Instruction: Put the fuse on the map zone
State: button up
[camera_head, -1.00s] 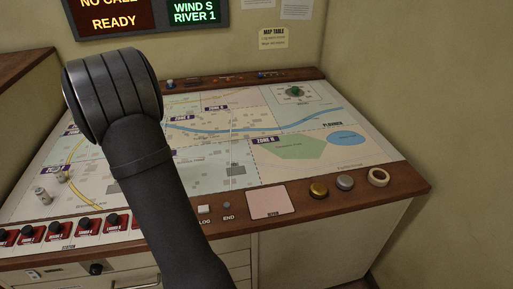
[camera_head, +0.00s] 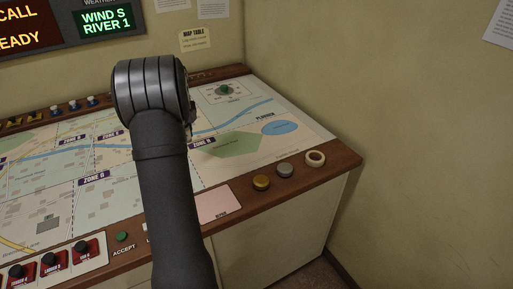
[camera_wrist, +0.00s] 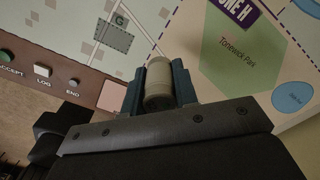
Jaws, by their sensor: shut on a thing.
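In the wrist view my gripper (camera_wrist: 158,90) is shut on a cream cylindrical fuse (camera_wrist: 158,78), one dark jaw on either side. The fuse is over the map table; whether it touches the surface I cannot tell. The printed map (camera_head: 125,187) has several labelled zones. The Zone G label (camera_head: 93,178) is left of my arm in the head view. In the head view my arm hides the gripper and fuse.
A green knob (camera_head: 224,89) stands at the back right. Red switches (camera_head: 53,260) line the front left. The map's right part is clear.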

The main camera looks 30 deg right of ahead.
jog(key=s+d+m, duration=0.2)
jog(key=s+d, duration=0.4)
jog(key=d, duration=0.6)
jog(key=s+d+m, duration=0.2)
jog(key=s+d, duration=0.5)
jog(key=d, duration=0.6)
jog(key=s+d+m, duration=0.2)
jog(key=s+d, duration=0.4)
jog(key=d, duration=0.6)
send_over(281, 149)
notch_tip(281, 149, down, 7)
jog(key=shift+s+a, duration=0.1)
jog(key=shift+s, duration=0.05)
jog(key=shift+f, duration=2)
jog(key=shift+f, duration=0.2)
jog(key=o, duration=1)
jog(key=shift+r, duration=0.1)
